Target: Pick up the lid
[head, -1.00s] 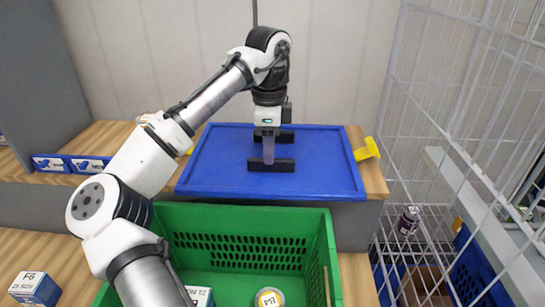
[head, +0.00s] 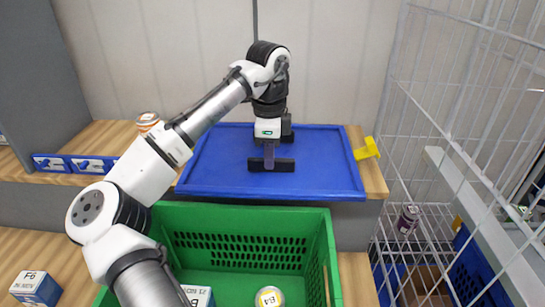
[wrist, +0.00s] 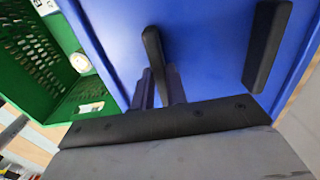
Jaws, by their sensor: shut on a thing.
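The lid (head: 220,170) is a wide blue panel with a raised rim, lying level at the back, behind the green crate. It has two black bar handles. My gripper (head: 269,162) points down onto the front handle (head: 285,166) and is shut on it. In the wrist view, the fingers (wrist: 160,88) stand on both sides of that handle (wrist: 152,48). The rear handle (head: 287,136) is partly hidden behind my gripper. It shows free of the fingers in the wrist view (wrist: 267,45).
A green crate (head: 328,225) with a can (head: 269,297) and a box (head: 199,296) stands in front. A yellow clip (head: 367,148) is at the lid's right. A white wire cage (head: 440,110) rises on the right. A can (head: 148,120) stands left of the lid.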

